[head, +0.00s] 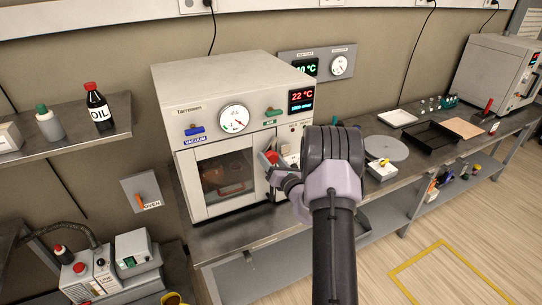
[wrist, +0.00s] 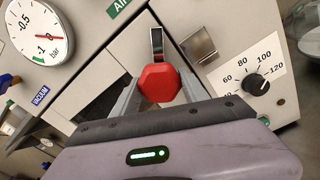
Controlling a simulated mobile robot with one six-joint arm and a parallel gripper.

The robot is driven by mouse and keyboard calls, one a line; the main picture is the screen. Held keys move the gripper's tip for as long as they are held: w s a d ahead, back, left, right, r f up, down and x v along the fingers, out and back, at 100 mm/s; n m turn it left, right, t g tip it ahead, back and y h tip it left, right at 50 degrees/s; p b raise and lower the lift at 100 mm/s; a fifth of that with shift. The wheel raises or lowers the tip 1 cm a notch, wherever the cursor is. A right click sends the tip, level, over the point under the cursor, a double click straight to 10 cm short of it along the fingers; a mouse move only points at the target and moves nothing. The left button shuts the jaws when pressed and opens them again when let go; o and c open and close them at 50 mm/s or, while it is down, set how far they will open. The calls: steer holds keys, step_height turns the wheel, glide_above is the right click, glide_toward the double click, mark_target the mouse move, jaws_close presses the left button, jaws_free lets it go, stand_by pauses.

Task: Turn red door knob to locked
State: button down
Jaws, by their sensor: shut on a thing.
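The vacuum oven (head: 235,75) stands on the metal bench, its windowed door (head: 224,182) facing me. The red door knob (wrist: 159,83) sits at the right edge of the door. My gripper (wrist: 158,97) is shut on the knob, with one finger on each side of it. A metal lever piece (wrist: 157,42) shows just above the knob in the wrist view. In the head view the knob (head: 271,157) is partly covered by my gripper (head: 275,170) and wrist. I cannot read a locked or unlocked mark.
A dial gauge (head: 234,119), a blue vacuum handle (head: 194,130) and a green air handle (head: 273,112) are on the oven front. A temperature dial (wrist: 256,83) is right of the knob. A round grey plate (head: 386,149) and black tray (head: 432,136) lie to the right.

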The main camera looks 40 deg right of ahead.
steer(key=m+p, duration=0.3)
steer(key=m, duration=0.2)
steer(key=shift+r+m, duration=0.15)
steer(key=shift+m, duration=0.15)
steer(key=m+p, duration=0.3)
steer(key=m, duration=0.2)
steer(key=shift+m, duration=0.3)
steer(key=shift+m, duration=0.3)
steer(key=c, duration=0.9)
jaws_free()
steer(key=shift+o, duration=0.2)
steer(key=shift+s, duration=0.1)
steer(key=v, duration=1.7)
steer(key=shift+a, duration=0.25)
